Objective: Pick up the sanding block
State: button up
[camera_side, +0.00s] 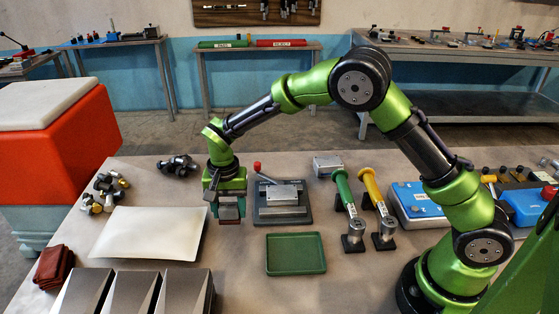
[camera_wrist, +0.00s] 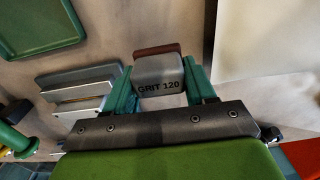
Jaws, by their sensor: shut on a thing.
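The sanding block (camera_wrist: 158,74) is grey with a reddish-brown face and the marking "GRIT 120" in the wrist view. It sits between the two green fingers of my gripper (camera_wrist: 160,86), which is shut on it. In the side view the block (camera_side: 229,212) shows grey and reddish at the bottom of my gripper (camera_side: 228,200), between the white sheet and the grey fixture. The fingers hide part of the block. I cannot tell whether the block touches the table.
A green tray (camera_side: 296,269) lies in front, to the right. A grey fixture with a red-knobbed lever (camera_side: 283,213) stands just right of my gripper. A white sheet (camera_side: 148,250) lies to the left.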

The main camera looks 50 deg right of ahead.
jog(key=s+d, duration=0.1)
jog(key=s, duration=0.4)
jog(key=s+d+r, duration=0.1)
jog(key=s+d, duration=0.1)
jog(key=s, duration=0.3)
jog(key=s+d+r, duration=0.1)
jog(key=s, duration=0.4)
jog(key=shift+s+d+r, duration=0.15)
jog(key=shift+s+d, duration=0.05)
